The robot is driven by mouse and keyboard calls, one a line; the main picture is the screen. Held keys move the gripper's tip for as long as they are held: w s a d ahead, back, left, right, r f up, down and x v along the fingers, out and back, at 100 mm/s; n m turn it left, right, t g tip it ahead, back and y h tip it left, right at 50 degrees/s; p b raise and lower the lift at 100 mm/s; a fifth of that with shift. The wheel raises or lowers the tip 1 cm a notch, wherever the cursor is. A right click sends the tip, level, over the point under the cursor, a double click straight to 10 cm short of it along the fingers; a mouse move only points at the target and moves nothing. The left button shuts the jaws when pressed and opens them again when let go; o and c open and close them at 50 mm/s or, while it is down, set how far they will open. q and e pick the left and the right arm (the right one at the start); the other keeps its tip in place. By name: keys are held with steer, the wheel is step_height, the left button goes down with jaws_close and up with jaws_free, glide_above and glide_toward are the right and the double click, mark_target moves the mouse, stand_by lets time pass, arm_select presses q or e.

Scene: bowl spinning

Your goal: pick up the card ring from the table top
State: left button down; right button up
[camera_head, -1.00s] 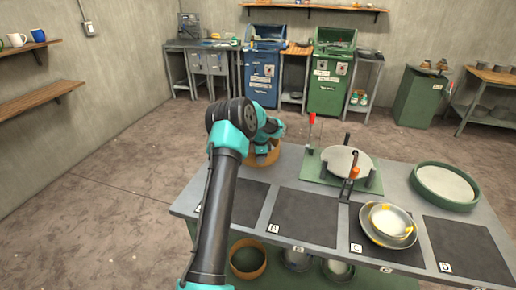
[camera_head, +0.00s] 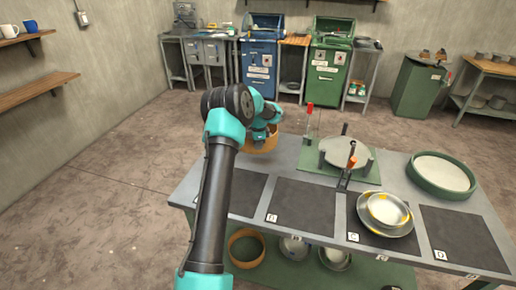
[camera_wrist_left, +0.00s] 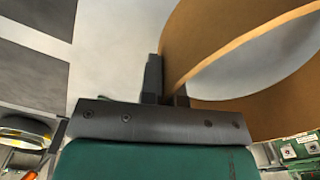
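The card ring (camera_head: 264,145), a tan-brown hoop, is at the far left end of the grey table top (camera_head: 190,190). My left gripper (camera_head: 262,135) is at the ring, its arm reaching over the table from the front. In the left wrist view the ring (camera_wrist_left: 240,110) fills the upper right, and its wall passes between the two dark fingers (camera_wrist_left: 166,92), which look closed on it. I cannot tell whether its lower edge touches the table. My right gripper is not in view.
A green stand with a round pale disc (camera_head: 345,153) and upright tools is mid-table. A green-rimmed round tray (camera_head: 443,172) is at the right. Metal bowls (camera_head: 386,211) sit on a dark mat. Another tan ring (camera_head: 246,247) lies on the lower shelf.

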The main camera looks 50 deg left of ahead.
arm_select(q)
steer(key=shift+r, duration=0.65)
steer(key=shift+s+d, duration=0.2)
steer(key=shift+d, duration=0.05)
steer(key=s+d+r, duration=0.1)
steer(key=s+d, duration=0.9)
steer(key=d, duration=0.1)
steer(key=shift+s+d+r, duration=0.15)
steer(key=shift+d+r, duration=0.1)
